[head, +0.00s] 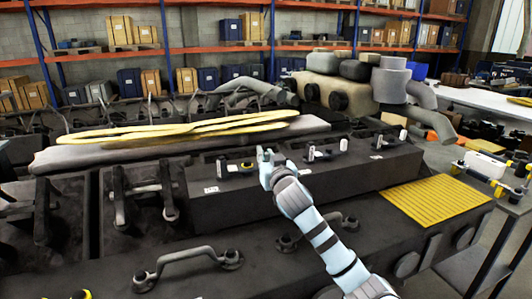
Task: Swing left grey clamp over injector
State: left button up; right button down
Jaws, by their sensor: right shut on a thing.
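My right gripper (265,158) is at the top of the dark engine block, at the right end of the left clamp station. It is shut on a small part there, seemingly the left grey clamp's end, which the fingers mostly hide. A dark bar (244,168) lies just left of the fingers. A small upright pale piece, seemingly the injector (222,166), stands at the bar's left end, apart from the gripper. My left gripper is not in view.
Two similar stations with pale upright ends (343,145) (403,135) stand to the right on the block. A yellow grid mat (434,200) lies at front right. A curved handle (188,258) rises in front. Yellow hoses (180,128) lie behind.

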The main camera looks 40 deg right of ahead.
jog(key=shift+w+d+r+n+t+y+p, duration=0.15)
jog(key=shift+n+t+y+p, duration=0.15)
jog(key=shift+n+y, duration=0.35)
jog(key=shift+y, duration=0.25)
jog(key=c, duration=1.7)
grip_release()
jog(key=shift+o, duration=0.7)
jog(key=shift+w+f, duration=0.15)
jog(key=shift+f, duration=0.05)
jog(key=shift+s, duration=0.35)
jog(key=v, duration=1.1)
jog(key=shift+a, duration=0.25)
